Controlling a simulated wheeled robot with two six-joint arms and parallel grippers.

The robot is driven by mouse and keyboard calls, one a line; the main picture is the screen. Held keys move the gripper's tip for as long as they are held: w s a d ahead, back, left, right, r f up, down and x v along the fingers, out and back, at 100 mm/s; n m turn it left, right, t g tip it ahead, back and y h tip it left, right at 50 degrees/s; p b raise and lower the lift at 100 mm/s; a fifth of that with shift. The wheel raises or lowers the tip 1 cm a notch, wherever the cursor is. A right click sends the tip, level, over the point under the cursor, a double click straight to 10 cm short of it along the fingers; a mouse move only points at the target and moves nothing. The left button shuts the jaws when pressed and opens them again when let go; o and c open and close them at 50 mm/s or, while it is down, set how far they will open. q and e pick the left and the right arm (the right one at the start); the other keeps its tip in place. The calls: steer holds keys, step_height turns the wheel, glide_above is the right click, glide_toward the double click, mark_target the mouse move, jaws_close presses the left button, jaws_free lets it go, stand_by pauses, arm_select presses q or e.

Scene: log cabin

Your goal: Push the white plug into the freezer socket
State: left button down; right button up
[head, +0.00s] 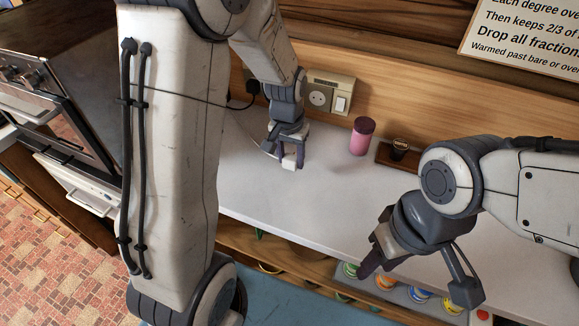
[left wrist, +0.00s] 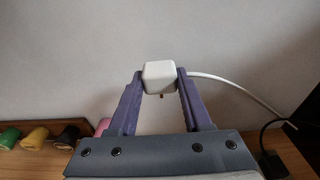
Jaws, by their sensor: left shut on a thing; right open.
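The white plug (head: 289,162) is a small white block between the fingertips of my left gripper (head: 288,158), which is shut on it just above the white counter. In the left wrist view the plug (left wrist: 160,75) sits between both purple fingers, and a white cable runs off to the right. A beige wall plate holds a round open socket (head: 318,97) and a white switch (head: 340,103). It is on the wooden wall, behind and to the right of the plug, apart from it. I see no freezer label. My right gripper (head: 417,276) is open and empty at the counter's front edge.
A black plug (head: 253,88) with a black cable is at the wall left of the plate. A pink jar (head: 361,138) and a dark tray (head: 384,153) with a small dark cup (head: 399,149) stand to the right. Several coloured round items lie below the counter front. The counter (head: 325,190) is clear before the jar.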

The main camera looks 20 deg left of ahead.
arm_select(q)
steer(key=s+d+r+b, duration=0.1)
steer(key=s+d+r, duration=0.5)
steer(key=d, duration=0.3)
steer(key=shift+d+r, duration=0.15)
steer(key=shift+d, duration=0.05)
